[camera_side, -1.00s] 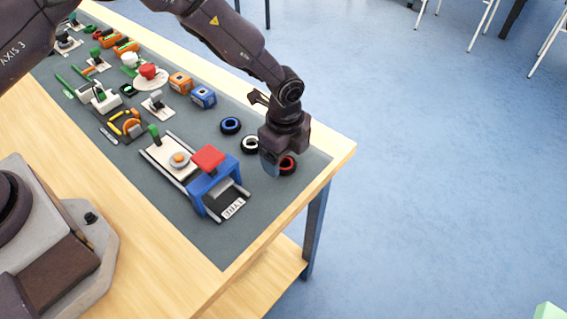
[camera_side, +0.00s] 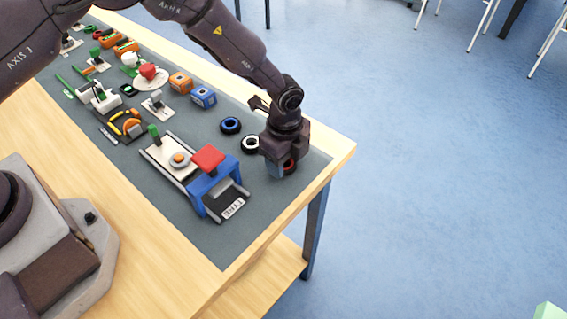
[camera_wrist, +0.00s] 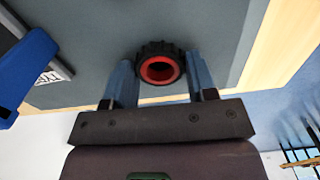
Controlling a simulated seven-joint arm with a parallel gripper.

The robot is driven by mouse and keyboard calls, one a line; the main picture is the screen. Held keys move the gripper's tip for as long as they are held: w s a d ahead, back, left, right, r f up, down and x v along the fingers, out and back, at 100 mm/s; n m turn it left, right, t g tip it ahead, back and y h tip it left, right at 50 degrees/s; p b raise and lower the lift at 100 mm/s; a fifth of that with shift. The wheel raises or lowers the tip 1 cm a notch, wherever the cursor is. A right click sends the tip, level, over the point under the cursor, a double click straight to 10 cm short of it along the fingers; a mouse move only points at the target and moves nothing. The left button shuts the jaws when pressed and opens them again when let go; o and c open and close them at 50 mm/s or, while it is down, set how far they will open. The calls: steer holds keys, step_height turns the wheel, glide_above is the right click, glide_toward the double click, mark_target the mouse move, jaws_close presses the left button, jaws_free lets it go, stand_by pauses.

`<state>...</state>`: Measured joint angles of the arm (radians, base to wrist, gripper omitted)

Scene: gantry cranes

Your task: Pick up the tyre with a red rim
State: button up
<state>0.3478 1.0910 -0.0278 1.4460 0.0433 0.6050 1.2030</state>
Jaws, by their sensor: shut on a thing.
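The tyre with a red rim (camera_wrist: 160,80) is black and chunky. In the wrist view it sits between the two fingers of my gripper (camera_wrist: 160,62), one on each side of it. In the side view the tyre (camera_side: 291,167) shows only in part behind my gripper (camera_side: 280,170), near the right end of the grey mat. My gripper is shut on it, low at the mat. I see no clear gap between tyre and mat.
A white-rimmed tyre (camera_side: 250,144) lies close beside my gripper, with a blue-rimmed tyre (camera_side: 231,125) beyond it. A blue gantry crane (camera_side: 200,189) with a red top stands to the left. The table's right edge (camera_side: 343,158) is near.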

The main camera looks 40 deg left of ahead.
step_height(320, 180, up, 8)
steer(key=shift+f, duration=0.25)
stand_by(0.4)
